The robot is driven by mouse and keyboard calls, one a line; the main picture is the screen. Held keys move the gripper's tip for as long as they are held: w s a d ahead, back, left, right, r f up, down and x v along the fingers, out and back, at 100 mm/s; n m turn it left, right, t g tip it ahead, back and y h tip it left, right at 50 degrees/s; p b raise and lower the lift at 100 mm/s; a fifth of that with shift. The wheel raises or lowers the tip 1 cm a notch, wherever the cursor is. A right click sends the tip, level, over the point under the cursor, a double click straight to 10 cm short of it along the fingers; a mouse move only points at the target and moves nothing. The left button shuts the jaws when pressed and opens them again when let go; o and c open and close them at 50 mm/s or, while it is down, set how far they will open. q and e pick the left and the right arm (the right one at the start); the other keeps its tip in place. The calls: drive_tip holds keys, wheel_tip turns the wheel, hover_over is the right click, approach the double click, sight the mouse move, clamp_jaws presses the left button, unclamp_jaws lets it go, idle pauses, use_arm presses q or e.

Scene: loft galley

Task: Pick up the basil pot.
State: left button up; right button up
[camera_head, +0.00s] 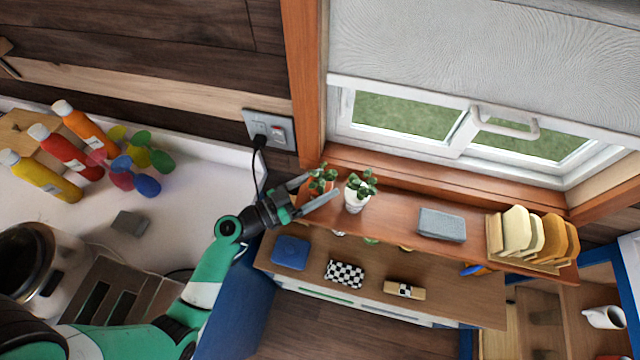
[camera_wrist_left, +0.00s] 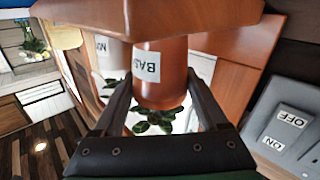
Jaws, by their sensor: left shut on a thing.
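The basil pot (camera_head: 313,188) is a terracotta pot with green leaves at the left end of the wooden window shelf (camera_head: 395,215). In the left wrist view, which is upside down, the pot (camera_wrist_left: 168,85) shows a white label reading "BAS". My left gripper (camera_head: 322,184) has one finger on each side of the pot and is shut on it. In the wrist view the fingers (camera_wrist_left: 160,82) flank the pot's body. I cannot tell whether its base touches the shelf. My right gripper is not in view.
A white potted plant (camera_head: 355,197) stands close to the right of the basil pot. A grey block (camera_head: 442,225) and a rack of boards (camera_head: 530,262) are further right. A wall socket with a plug (camera_head: 268,129) is behind left. A lower shelf holds small items.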

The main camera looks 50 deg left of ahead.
sight(314, 180)
use_arm(q)
drive_tip(key=shift+r, duration=0.15)
drive_tip(key=shift+r+p, duration=0.25)
drive_tip(key=shift+p, duration=0.05)
drive_tip(key=r+p, duration=0.2)
drive_tip(key=r, duration=0.1)
drive_tip(key=r+p, duration=0.1)
drive_tip(key=shift+s+d+r, duration=0.15)
drive_tip(key=shift+s+d, duration=0.1)
drive_tip(key=shift+s, duration=0.1)
drive_tip(key=s+d+r+p, duration=0.4)
drive_tip(key=s+d+r, duration=0.35)
drive_tip(key=s, duration=0.35)
drive_tip(key=w+a+f+m+h, duration=0.1)
drive_tip(key=w+f+h, duration=0.1)
drive_tip(key=w, duration=0.7)
drive_tip(key=s+r+p, duration=0.4)
drive_tip(key=r+p, duration=0.9)
drive_tip(key=p, duration=0.1)
drive_tip(key=shift+r, duration=0.25)
